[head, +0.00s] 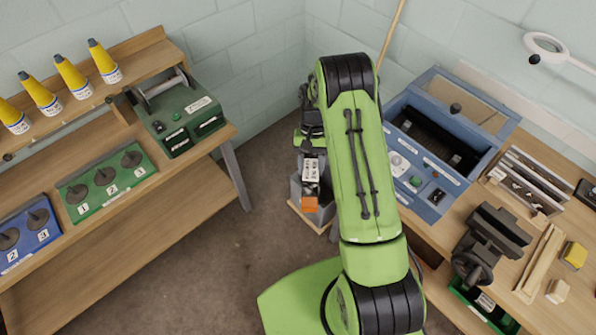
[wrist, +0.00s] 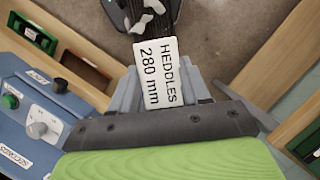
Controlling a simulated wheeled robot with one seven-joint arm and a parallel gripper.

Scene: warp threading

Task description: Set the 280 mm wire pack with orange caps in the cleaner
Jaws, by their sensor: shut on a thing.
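My gripper (wrist: 164,88) is shut on the wire pack, whose white label (wrist: 161,72) reads "HEDDLES 280 mm" in the wrist view. In the head view the pack (head: 311,170) shows beside my green arm, with an orange cap (head: 310,203) at its lower end. Its other end is hidden. The cleaner (head: 432,185) is the blue box on the right bench, with its lid open and a dark basin. My gripper and the pack are left of it, out over the floor. The cleaner's knobbed front panel (wrist: 40,122) shows at left in the wrist view.
A dark vise (head: 490,245), a rack of strips (head: 527,182) and a yellow block (head: 574,255) are on the right bench. The left bench holds a green machine (head: 175,115), numbered green (head: 105,182) and blue blocks, and yellow cones. Open floor lies between the benches.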

